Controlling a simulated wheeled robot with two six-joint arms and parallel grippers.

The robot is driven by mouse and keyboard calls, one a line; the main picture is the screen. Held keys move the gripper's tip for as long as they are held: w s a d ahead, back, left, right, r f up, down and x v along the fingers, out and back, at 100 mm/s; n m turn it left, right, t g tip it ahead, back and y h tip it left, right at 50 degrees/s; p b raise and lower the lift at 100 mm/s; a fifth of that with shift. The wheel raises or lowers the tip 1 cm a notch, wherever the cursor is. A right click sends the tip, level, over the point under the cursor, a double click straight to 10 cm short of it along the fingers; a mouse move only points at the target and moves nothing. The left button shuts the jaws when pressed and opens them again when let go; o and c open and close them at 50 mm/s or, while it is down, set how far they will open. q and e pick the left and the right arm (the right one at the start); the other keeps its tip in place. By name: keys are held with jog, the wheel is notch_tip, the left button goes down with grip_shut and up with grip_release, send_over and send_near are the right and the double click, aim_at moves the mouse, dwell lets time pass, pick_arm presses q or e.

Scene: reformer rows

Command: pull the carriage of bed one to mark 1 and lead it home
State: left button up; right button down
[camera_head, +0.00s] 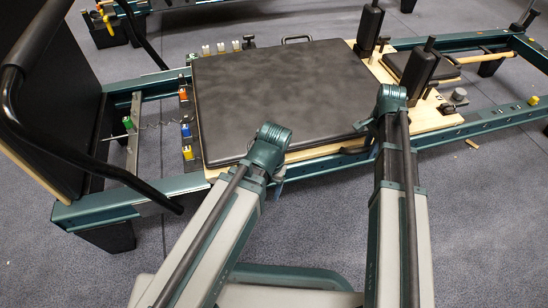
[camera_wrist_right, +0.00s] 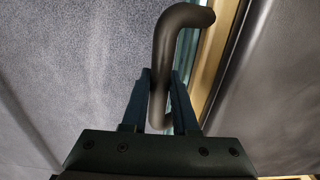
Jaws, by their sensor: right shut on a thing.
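The carriage (camera_head: 275,95) of the near bed is a black padded platform on a pale wooden base, lying between the green rails (camera_head: 132,203). My right gripper (camera_wrist_right: 161,82) is shut on a dark bent handle (camera_wrist_right: 184,17), which passes between its fingers in the wrist view. In the head view this gripper (camera_head: 372,137) is at the carriage's near long edge, mostly hidden by my arm. I cannot make out mark 1.
Coloured spring ends, one yellow (camera_head: 189,153), line the carriage's left edge. A green knob (camera_head: 127,122) sits on the crossbar. A black foot bar (camera_head: 60,150) is at left; shoulder rests (camera_head: 419,66) stand at right. Another bed is behind. Grey carpet lies in front.

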jog(key=shift+w+d, duration=0.3)
jog(key=shift+d, duration=0.5)
jog(key=shift+w+d, duration=0.25)
jog(key=shift+d, duration=0.55)
jog(key=shift+w+d, duration=0.3)
jog(key=shift+d, duration=0.5)
jog(key=shift+a, duration=0.1)
jog(key=s+a, duration=0.5)
jog(key=a, duration=0.9)
jog(key=shift+s+a, duration=0.2)
dwell(1.3)
jog(key=c, duration=0.7)
grip_release()
jog(key=shift+o, duration=0.3)
